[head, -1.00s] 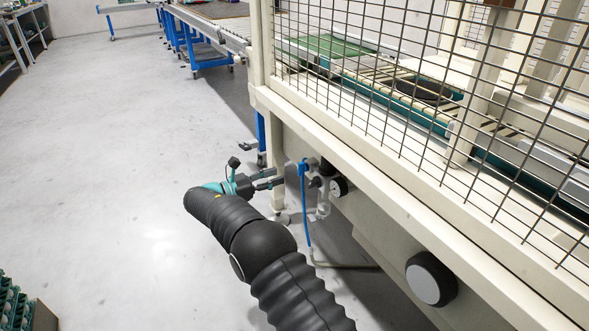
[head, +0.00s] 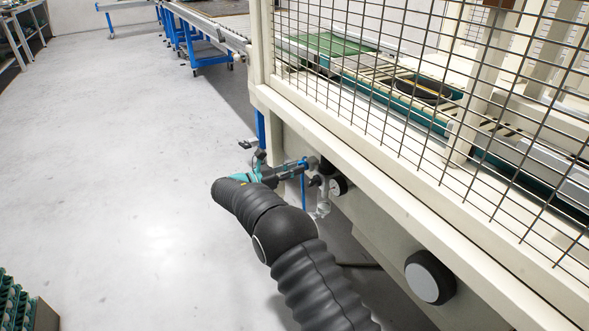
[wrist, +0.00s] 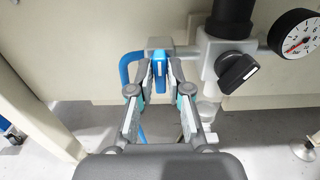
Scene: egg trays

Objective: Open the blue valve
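The blue valve (wrist: 160,72) is a small blue handle on a grey fitting, in the upper middle of the wrist view. My gripper (wrist: 159,70) is open, with one finger on each side of the handle. Small gaps seem to show between the fingers and the handle. In the head view my gripper (head: 300,166) reaches the fitting at the machine's lower corner and mostly hides the valve there.
A black-handled valve (wrist: 237,72) and a pressure gauge (wrist: 296,36) sit close on the right. A blue hose (wrist: 127,66) loops on the left. The machine frame (head: 385,210) stands alongside my arm. The floor (head: 120,160) at left is clear.

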